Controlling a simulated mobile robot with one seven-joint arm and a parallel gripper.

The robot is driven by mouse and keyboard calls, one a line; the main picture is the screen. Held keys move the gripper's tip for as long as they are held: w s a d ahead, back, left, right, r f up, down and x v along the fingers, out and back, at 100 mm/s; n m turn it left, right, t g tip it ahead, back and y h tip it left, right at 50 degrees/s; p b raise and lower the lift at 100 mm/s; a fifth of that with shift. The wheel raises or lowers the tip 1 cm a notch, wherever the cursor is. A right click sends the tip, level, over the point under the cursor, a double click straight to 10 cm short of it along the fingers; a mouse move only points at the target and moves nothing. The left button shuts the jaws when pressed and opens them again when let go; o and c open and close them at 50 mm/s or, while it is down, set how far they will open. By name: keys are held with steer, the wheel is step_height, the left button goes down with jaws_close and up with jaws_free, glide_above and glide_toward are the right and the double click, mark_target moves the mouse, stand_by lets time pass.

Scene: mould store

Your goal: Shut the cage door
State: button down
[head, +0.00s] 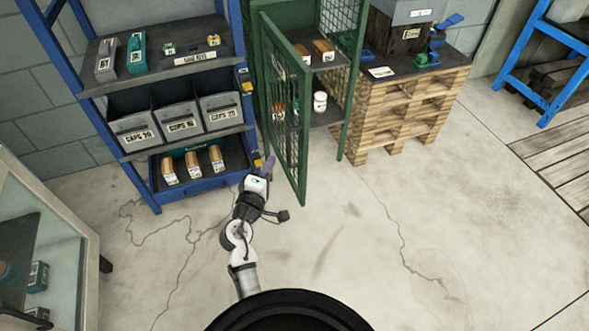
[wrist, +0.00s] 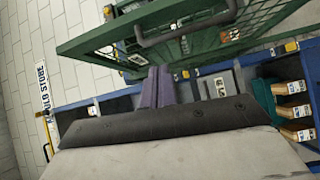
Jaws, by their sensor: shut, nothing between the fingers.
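The cage door (head: 285,110), a green frame with wire mesh, stands open from the green cage (head: 342,85). Its free edge juts out towards me, and the cage's shelves show to its right. In the wrist view the door (wrist: 100,42) fills the top, with a grey bar handle (wrist: 188,32) across it. My gripper (head: 268,162) is shut and empty, low on the left, outer side of the door. Its purple fingers (wrist: 157,75) point towards the door frame in the wrist view. I cannot tell whether they touch it.
A blue rack (head: 150,195) with grey bins stands close left of the gripper. A pallet stack (head: 400,115) stands right of the cage. A glass-fronted cabinet (head: 50,225) is at the lower left. The floor (head: 350,235) before the door is clear.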

mark_target(301, 144)
step_height(301, 144, down, 3)
steer(key=s+d+g+h, duration=0.1)
steer(key=s+d, duration=0.1)
steer(key=d, duration=0.1)
steer(key=p+x, duration=0.1)
steer(key=x, duration=0.9)
steer(key=shift+w+p, duration=0.1)
steer(key=shift+p, duration=0.25)
steer(key=shift+d, duration=0.1)
